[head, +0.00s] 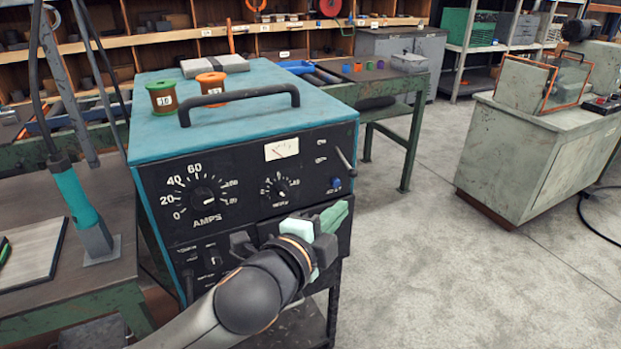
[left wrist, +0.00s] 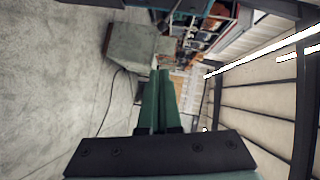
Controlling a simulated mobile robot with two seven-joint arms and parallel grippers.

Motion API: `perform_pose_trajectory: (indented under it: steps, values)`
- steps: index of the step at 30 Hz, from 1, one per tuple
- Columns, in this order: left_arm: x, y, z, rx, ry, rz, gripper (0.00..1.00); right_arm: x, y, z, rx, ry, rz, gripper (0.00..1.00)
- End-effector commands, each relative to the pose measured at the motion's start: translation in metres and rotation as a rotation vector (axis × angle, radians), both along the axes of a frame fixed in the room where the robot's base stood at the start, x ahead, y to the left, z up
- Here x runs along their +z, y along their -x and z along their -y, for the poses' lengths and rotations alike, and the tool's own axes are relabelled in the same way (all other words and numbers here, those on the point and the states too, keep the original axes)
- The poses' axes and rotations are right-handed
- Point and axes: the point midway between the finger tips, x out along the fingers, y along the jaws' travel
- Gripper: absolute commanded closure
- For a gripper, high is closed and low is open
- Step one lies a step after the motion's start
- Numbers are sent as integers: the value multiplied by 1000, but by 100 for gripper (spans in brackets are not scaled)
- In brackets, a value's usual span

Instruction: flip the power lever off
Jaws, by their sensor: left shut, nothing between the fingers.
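The teal welding machine (head: 243,160) has a black front panel with an AMPS dial (head: 203,195). The power lever appears to be the thin grey lever (head: 345,161) at the panel's upper right; it slants down to the right. My left gripper (head: 336,216) is in front of the panel's lower right, below the lever and apart from it in the picture. Its green fingers are shut and empty, and they also show shut in the left wrist view (left wrist: 161,75). The lever cannot be made out in that view. My right gripper is not in view.
A black handle (head: 240,103) and two spools, green (head: 161,97) and orange (head: 211,86), are on top of the machine. A smaller dial (head: 279,188) and a blue knob (head: 336,183) are on the panel. Open floor (head: 420,240) lies right, before a grey-green cabinet (head: 535,150).

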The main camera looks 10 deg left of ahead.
Motion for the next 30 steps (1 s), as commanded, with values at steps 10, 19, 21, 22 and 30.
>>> perform_pose_trajectory:
  steps: [10,19,21,22,30]
  values:
    - [5,-12,14,-17,9,9,100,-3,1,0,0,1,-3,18]
    - [-3,-58,32,-17,9,9,100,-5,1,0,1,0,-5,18]
    - [-5,-69,36,-17,9,8,100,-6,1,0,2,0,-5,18]
    - [-5,-73,38,-17,9,8,100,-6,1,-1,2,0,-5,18]
    - [-15,-110,33,-16,6,8,100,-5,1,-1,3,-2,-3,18]
